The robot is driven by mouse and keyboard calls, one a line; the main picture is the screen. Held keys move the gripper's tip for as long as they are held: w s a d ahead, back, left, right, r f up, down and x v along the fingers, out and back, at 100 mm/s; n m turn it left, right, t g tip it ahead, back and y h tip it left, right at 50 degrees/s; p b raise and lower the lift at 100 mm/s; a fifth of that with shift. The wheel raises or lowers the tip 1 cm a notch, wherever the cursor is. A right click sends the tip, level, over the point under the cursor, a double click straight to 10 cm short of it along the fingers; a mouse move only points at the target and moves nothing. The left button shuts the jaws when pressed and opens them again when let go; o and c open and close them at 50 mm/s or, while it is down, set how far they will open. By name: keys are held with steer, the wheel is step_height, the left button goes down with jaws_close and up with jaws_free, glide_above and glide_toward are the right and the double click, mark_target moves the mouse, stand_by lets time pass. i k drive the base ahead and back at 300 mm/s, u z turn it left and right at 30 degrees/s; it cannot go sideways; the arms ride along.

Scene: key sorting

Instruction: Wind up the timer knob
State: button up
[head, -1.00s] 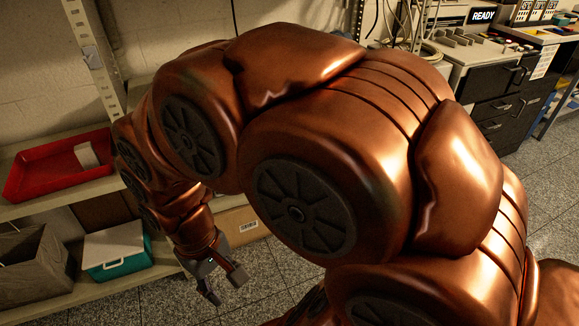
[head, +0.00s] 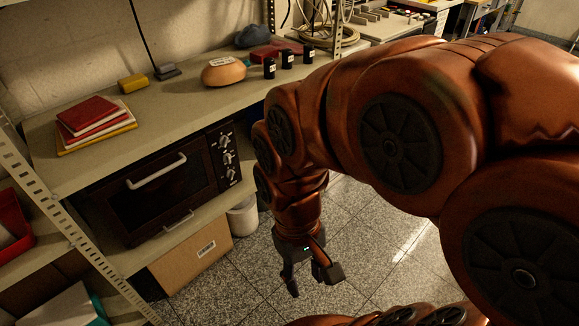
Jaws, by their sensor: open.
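A dark toaster oven (head: 150,196) with a pale door handle sits on the middle shelf at the left. Its right-hand panel has several knobs stacked one above another; the lowest timer-like knob (head: 231,173) is small, and I cannot read its markings. My gripper (head: 314,284) hangs to the right of and below the oven, over the floor, clear of the knobs. Its fingers are apart and hold nothing.
The upper shelf (head: 190,110) bears red books (head: 88,113), a yellow block (head: 132,82), an orange-brown rounded object (head: 223,71) and small black canisters (head: 288,58). A cardboard box (head: 190,262) and a white bin (head: 243,216) stand below. Speckled floor lies around my gripper.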

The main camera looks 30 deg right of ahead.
mark_target(230, 172)
steer(key=z, duration=0.7)
steer(key=k, duration=0.75)
steer(key=u, duration=1.65)
steer(key=i, duration=1)
steer(key=u, duration=0.05)
